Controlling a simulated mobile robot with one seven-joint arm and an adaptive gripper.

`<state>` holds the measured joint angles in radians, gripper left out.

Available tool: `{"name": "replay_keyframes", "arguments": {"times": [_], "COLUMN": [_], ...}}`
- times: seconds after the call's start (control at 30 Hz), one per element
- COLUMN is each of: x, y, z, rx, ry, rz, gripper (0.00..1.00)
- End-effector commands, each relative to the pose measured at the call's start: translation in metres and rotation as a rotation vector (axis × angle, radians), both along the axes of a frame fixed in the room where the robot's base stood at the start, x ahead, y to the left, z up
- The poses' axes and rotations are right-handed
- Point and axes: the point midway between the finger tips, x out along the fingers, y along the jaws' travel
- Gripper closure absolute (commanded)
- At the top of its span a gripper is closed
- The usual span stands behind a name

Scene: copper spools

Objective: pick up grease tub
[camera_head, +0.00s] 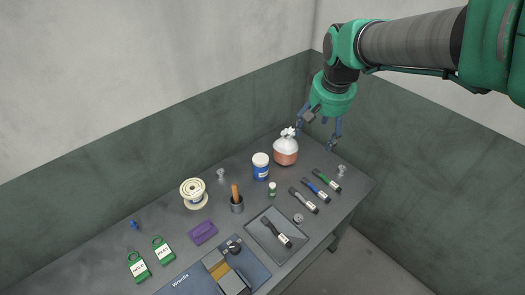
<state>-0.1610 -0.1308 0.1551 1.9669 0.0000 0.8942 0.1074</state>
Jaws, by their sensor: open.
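The likely grease tub is a blue tub with a white lid and a label (261,170). It stands upright towards the back of the grey workbench. My gripper (316,138) is open and empty, pointing down over the right back part of the bench. It is to the right of the tub in the picture and apart from it. A tied bag with orange-brown contents (286,153) stands between them in the picture, close to my left finger; I cannot tell whether they touch. The tub is unobstructed in this view.
Left of the tub stand a cream spool (194,194) and a dark cup with a wooden handle in it (237,204). A small green bottle (272,189) stands in front. Several capped markers (315,189) lie to the right. A tray (262,243) lies nearer. Walls close the back.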

Motion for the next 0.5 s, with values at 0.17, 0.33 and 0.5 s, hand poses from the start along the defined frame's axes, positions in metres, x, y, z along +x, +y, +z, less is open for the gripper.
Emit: {"name": "replay_keyframes", "arguments": {"times": [0.17,0.33,0.5], "x": [0.041,0.076,0.108], "y": [0.023,0.046,0.070], "z": [-0.023,-0.050,-0.082], "rx": [-0.003,-0.007,-0.013], "ry": [0.041,0.075,0.110], "rz": [0.011,0.019,0.028], "gripper": [0.27,0.27,0.27]}}
